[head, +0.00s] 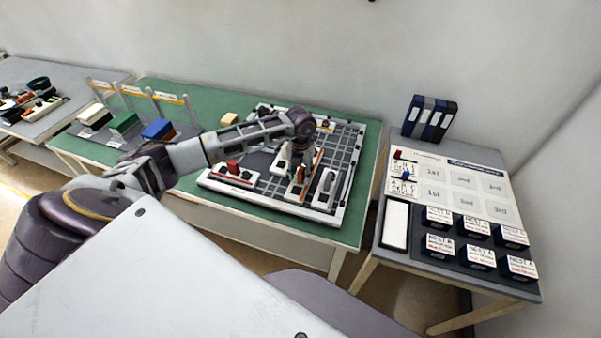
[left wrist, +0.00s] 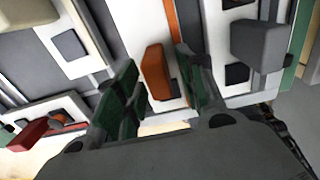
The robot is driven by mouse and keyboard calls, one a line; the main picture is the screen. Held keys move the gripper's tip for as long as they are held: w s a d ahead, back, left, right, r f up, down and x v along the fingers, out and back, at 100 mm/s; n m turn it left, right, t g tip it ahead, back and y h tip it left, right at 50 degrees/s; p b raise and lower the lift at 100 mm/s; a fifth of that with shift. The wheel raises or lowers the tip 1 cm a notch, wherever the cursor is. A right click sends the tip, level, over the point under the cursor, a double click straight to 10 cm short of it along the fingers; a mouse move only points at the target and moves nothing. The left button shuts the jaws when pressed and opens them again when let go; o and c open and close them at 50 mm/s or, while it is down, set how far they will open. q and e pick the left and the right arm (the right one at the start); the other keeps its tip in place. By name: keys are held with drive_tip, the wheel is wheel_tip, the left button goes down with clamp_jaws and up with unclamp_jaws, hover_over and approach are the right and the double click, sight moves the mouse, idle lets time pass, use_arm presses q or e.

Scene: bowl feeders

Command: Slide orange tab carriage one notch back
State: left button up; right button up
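In the left wrist view an orange tab (left wrist: 155,72) stands up from a white carriage plate, beside a longer orange-brown strip (left wrist: 186,40). My left gripper (left wrist: 160,88) is open, with one green-padded finger on each side of the tab; the right finger is close to it, but contact is not clear. In the head view my left gripper (head: 293,168) is low over the grid board (head: 345,150), next to an orange strip (head: 318,160); there the gripper mostly hides the tab. My right gripper is not in view.
A grey block (left wrist: 258,42) on a neighbouring carriage stands close to the right finger. A red block (head: 233,167) sits on a white carriage at the board's front left. Coloured blocks (head: 157,130) stand at the green table's left. A side table (head: 450,270) is at right.

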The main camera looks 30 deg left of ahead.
use_arm(q)
drive_tip(key=shift+f, duration=0.1)
clamp_jaws()
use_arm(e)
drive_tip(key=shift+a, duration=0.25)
